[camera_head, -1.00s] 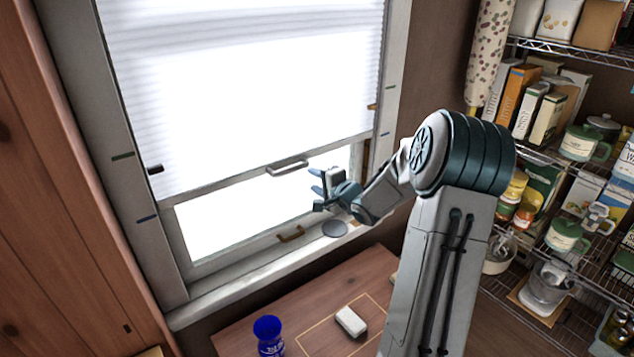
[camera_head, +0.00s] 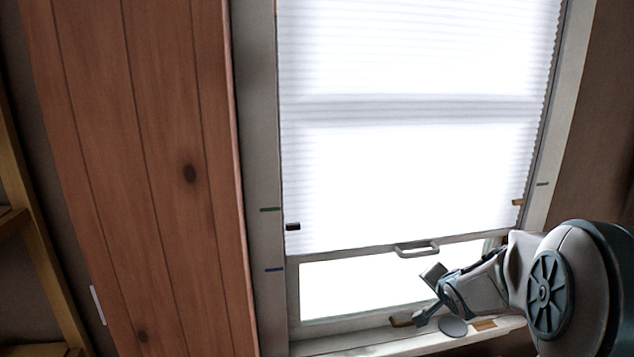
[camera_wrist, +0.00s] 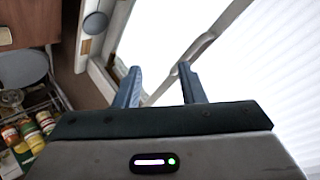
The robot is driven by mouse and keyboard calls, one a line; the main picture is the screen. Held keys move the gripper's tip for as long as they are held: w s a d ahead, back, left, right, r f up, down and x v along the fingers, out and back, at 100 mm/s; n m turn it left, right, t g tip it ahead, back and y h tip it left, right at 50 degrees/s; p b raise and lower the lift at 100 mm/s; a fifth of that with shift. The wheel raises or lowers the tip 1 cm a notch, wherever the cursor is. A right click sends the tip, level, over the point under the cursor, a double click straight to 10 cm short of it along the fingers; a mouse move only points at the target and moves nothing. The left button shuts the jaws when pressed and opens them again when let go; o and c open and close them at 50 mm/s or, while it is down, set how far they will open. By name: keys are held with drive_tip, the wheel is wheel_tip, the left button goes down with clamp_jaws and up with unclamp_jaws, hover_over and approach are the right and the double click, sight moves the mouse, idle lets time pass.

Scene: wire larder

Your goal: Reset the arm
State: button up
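My gripper (camera_head: 428,291) is at the lower right of the head view, in front of the bottom of the window and above the sill. Its two fingers are spread apart with nothing held between them. In the wrist view my gripper (camera_wrist: 159,72) shows both blue-grey fingers apart, with the bright window and the blind's bottom rail behind them. My arm enters from the right edge of the head view and is bent, its large round joint in front.
A pale pleated blind (camera_head: 410,160) with a bottom handle (camera_head: 417,249) covers most of the window. A round grey disc (camera_head: 453,327) lies on the sill (camera_head: 390,340). A wooden door (camera_head: 150,150) stands left. Shelf jars (camera_wrist: 28,130) show in the wrist view.

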drive_tip(key=s+a+n+g, duration=0.4)
drive_tip(key=s+a+n, duration=0.1)
drive_tip(key=s, duration=0.9)
drive_tip(key=s+a+r+n+g+y, duration=0.1)
drive_tip(key=s+a+n+g, duration=0.3)
drive_tip(key=s+a, duration=0.4)
drive_tip(key=s+n, duration=0.1)
drive_tip(key=s, duration=0.5)
drive_tip(key=shift+s, duration=0.35)
